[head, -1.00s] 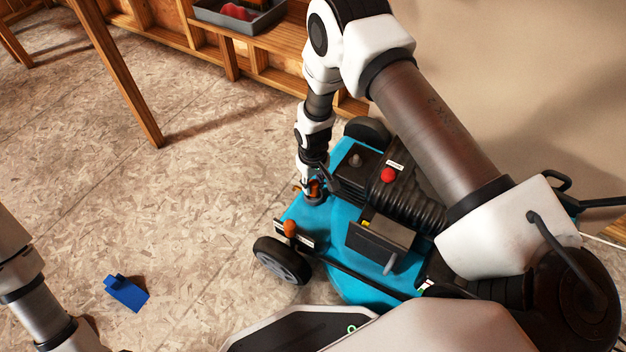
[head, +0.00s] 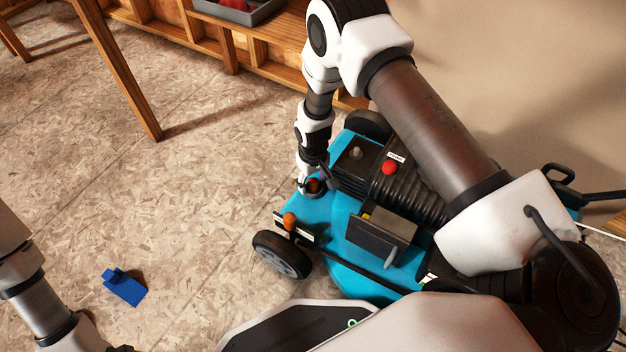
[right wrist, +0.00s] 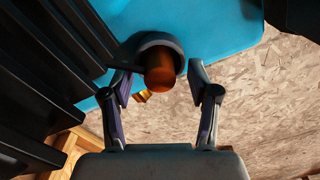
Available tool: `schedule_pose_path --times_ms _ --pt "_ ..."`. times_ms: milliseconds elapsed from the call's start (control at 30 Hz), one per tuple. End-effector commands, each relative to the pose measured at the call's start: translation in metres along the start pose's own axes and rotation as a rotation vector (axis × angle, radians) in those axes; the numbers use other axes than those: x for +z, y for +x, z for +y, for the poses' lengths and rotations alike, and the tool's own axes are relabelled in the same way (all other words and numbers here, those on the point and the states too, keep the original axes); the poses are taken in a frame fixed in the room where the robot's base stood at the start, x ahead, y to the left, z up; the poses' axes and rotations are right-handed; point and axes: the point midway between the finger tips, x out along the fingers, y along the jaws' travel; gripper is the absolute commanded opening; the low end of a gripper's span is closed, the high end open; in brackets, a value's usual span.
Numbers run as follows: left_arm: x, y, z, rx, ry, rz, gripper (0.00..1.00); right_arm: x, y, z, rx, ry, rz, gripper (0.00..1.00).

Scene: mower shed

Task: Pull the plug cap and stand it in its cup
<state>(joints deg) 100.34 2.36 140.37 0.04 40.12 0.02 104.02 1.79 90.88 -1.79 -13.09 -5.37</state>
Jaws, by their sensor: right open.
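The orange-brown plug cap (right wrist: 160,72) stands in a dark round cup (right wrist: 150,39) on the mower's blue deck, its lower end inside the rim. In the head view the cap (head: 314,186) and cup (head: 312,194) are partly covered by my right gripper (head: 316,182). The right wrist view shows that gripper (right wrist: 160,79) open, one finger on each side of the cap with gaps between. A bare grey post (head: 356,153) stands on the engine's dark top. My left arm shows at the lower left, but its fingers are out of view.
The blue mower (head: 340,222) has a red knob (head: 389,168), an orange-tipped lever (head: 290,220) and a dark box (head: 378,238) near the gripper. A blue block (head: 124,288) lies on the floor. A wooden shelf (head: 255,50) stands behind. Open floor lies left.

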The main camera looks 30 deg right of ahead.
Motion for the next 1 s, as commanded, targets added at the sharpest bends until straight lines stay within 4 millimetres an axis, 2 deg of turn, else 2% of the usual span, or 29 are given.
schedule_pose_path --times_ms 133,233,500,633,767,1000 --pt "0.0 0.0 0.0 0.0 0.0 0.0 0.67 -0.001 -0.004 0.0 0.0 0.0 0.001 0.6" --pt "0.0 0.0 0.0 0.0 0.0 0.0 0.67 -0.001 -0.018 0.0 0.0 0.0 0.003 0.6" --pt "0.0 0.0 0.0 0.0 0.0 0.0 0.67 -0.001 -0.086 0.0 0.0 0.0 0.004 0.6" --pt "0.0 0.0 0.0 0.0 0.0 0.0 0.67 -0.001 -0.109 0.0 0.0 0.0 0.002 0.6" --pt "0.0 0.0 0.0 0.0 0.0 0.0 0.67 0.0 -0.119 0.0 0.0 0.0 0.0 0.6" --pt "0.0 -0.002 0.0 0.0 0.0 0.0 0.67 0.0 -0.122 0.0 0.0 0.0 0.0 0.6"
